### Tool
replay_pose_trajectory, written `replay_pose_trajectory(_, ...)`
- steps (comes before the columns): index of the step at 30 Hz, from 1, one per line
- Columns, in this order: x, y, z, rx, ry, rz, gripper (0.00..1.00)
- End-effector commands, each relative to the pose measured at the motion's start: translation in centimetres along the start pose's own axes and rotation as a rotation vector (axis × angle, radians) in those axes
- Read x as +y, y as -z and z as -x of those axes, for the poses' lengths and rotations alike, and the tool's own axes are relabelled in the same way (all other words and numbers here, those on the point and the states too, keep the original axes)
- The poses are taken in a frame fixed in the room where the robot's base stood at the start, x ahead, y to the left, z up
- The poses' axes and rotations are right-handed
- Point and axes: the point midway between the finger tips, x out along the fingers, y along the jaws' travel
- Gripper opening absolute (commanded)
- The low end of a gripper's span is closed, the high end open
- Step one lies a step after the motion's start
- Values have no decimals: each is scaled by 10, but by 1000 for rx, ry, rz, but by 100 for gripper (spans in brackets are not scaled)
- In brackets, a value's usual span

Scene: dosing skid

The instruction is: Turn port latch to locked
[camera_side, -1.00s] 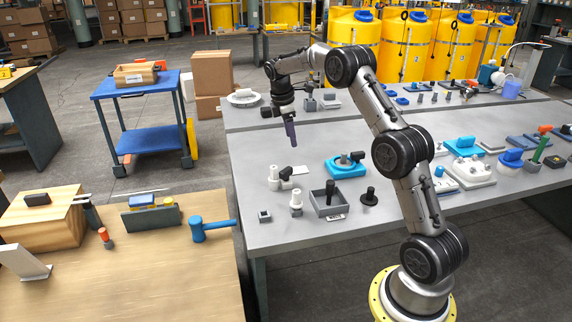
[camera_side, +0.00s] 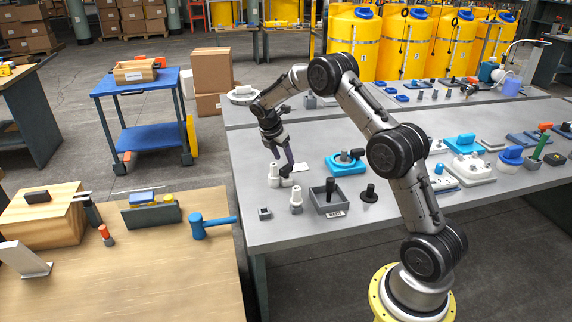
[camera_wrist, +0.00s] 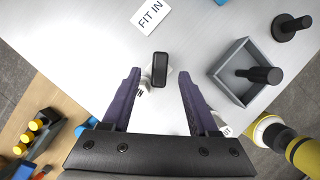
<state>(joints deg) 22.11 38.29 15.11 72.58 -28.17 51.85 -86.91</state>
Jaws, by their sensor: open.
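A small white fixture (camera_side: 274,177) stands near the left part of the grey bench, with a dark handle on its right side; it appears to be the port latch. In the wrist view a black rounded handle (camera_wrist: 160,69) on a pale base shows between and just beyond my fingertips. My gripper (camera_side: 286,160) points down just above this fixture. In the wrist view my gripper (camera_wrist: 157,84) is open, its two purple fingers apart on either side of the handle and nothing held. The fingers partly cover the base and its lettering. I cannot tell whether they touch the handle.
A grey open box (camera_side: 317,204) holding a black peg stands to the right, beside a black flanged peg (camera_side: 369,194). A small white fitting (camera_side: 296,203) stands in front. A blue-based fixture (camera_side: 338,168) lies farther right.

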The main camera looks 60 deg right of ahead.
Motion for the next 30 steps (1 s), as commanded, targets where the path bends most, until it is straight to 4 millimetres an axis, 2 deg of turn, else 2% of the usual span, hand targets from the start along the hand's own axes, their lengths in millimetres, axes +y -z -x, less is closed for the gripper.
replay_pose_trajectory(3, 0, 0, -20, 0, 2, 0, 60)
replay_pose_trajectory(9, 0, 0, -37, 0, 0, -2, 60)
replay_pose_trajectory(20, 0, 0, -40, 0, 0, -1, 58)
replay_pose_trajectory(27, 0, 0, -40, 0, 0, -1, 15)
replay_pose_trajectory(30, 0, 0, -40, 0, 0, -1, 0)
